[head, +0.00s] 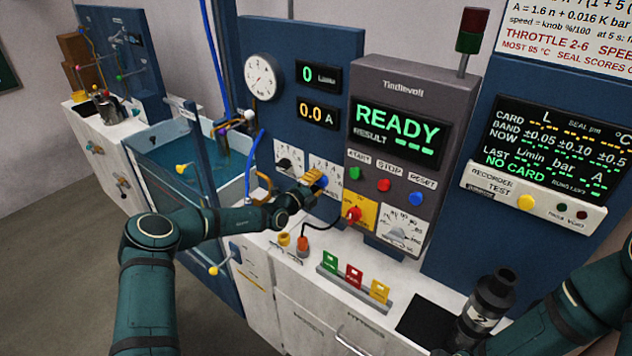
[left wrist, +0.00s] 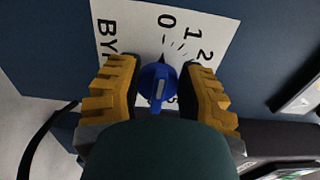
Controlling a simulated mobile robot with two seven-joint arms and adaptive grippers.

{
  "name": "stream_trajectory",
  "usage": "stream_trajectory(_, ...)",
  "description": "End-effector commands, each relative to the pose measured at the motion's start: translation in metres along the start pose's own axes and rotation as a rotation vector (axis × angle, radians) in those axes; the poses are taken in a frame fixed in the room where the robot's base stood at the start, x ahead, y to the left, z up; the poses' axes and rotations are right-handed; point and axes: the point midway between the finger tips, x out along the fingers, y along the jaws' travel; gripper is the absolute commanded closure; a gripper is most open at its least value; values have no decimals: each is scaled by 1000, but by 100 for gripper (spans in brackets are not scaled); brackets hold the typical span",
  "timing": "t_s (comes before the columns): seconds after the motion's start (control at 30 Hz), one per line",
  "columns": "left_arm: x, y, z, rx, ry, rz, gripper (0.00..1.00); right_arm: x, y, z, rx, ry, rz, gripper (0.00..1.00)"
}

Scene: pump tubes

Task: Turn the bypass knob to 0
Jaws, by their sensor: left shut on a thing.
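The blue bypass knob (left wrist: 158,88) sits on a white dial plate (left wrist: 125,35) marked "BYP", 0, 1 and 2 in the left wrist view. Its dark tip points up toward the 0, close to that mark; the exact angle is hard to tell. My left gripper (left wrist: 162,90) is shut on the knob, with a yellow-padded finger on each side. In the head view the knob (head: 323,181) is partly hidden by my left gripper (head: 314,183).
A red knob (head: 352,214) on a yellow plate is right of the bypass knob. A black-pointer dial (head: 285,163) is to its left. The console display (head: 397,122) reads READY. A rack of colored cards (head: 353,276) stands on the counter below. A water tank (head: 170,150) is left.

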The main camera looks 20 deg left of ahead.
Motion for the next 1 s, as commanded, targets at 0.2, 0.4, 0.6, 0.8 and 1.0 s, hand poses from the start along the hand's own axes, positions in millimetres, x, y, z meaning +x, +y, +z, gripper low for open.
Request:
stream_trajectory(0.2,1,-2,0,-23,0,-5,96,-1,0,0,0,0,0,53)
stream_trajectory(0.4,1,-2,-1,-24,1,-5,97,-1,0,0,0,0,0,53)
stream_trajectory(0.6,1,-2,-1,-24,1,-5,37,-1,0,0,0,0,0,53)
stream_trajectory(0.8,1,-1,0,-24,1,-2,26,0,0,0,0,0,0,53)
stream_trajectory(1.0,-2,0,0,-24,1,-1,26,0,0,0,0,1,0,53)
